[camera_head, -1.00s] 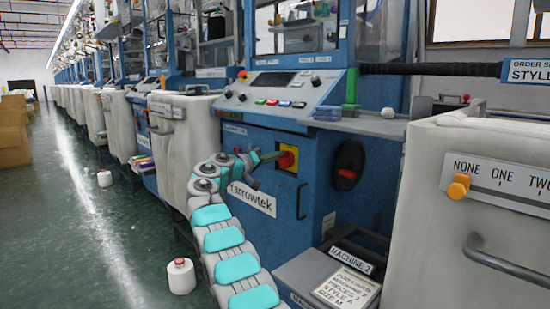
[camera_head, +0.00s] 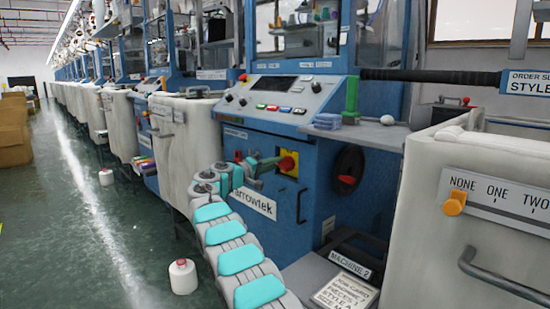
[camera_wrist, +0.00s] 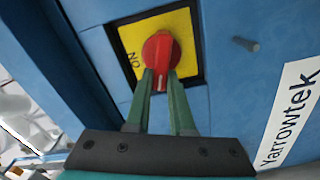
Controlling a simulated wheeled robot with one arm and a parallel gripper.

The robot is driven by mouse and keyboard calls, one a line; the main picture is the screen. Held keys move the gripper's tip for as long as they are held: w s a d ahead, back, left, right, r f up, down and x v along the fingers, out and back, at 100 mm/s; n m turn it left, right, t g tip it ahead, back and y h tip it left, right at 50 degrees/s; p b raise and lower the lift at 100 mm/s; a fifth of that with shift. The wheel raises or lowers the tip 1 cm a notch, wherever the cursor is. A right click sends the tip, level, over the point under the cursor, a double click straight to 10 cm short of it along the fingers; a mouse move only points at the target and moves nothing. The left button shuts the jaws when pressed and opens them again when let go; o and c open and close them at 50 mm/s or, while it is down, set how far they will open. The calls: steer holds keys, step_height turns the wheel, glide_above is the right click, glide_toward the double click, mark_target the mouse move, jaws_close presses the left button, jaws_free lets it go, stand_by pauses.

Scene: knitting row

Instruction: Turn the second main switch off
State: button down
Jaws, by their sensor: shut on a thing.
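The main switch is a red knob (camera_head: 287,163) on a yellow plate, on the blue front of the machine beside the Machine 2 label (camera_head: 350,264). In the wrist view the red knob (camera_wrist: 158,48) stands on the yellow plate (camera_wrist: 185,27), with the word ON beside it at the left. My gripper (camera_wrist: 161,80) is shut on the knob, one green finger on each side of its lower end. In the head view my gripper (camera_head: 275,161) reaches the knob from the left. The fingers partly cover the plate's lower part.
A black round handwheel (camera_head: 348,170) with a red grip is right of the switch. A vertical handle (camera_head: 302,205) is just below it. A control panel (camera_head: 272,96) is above. A pale bin (camera_head: 480,215) with an orange slider stands at the right. The green floor at left is mostly clear.

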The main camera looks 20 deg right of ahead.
steer(key=shift+w+f+n+p, duration=0.1)
steer(key=shift+f+n+p, duration=0.05)
steer(key=shift+n+p, duration=0.85)
steer(key=shift+f+n+p, duration=0.15)
steer(key=shift+n+p, duration=0.75)
steer(key=shift+n, duration=0.1)
steer(key=shift+f, duration=0.1)
steer(key=c, duration=0.8)
jaws_free()
steer(key=shift+a, duration=0.15)
steer(key=b+v, duration=0.1)
steer(key=v, duration=0.6)
steer(key=shift+a, duration=0.25)
steer(key=shift+s, duration=0.2)
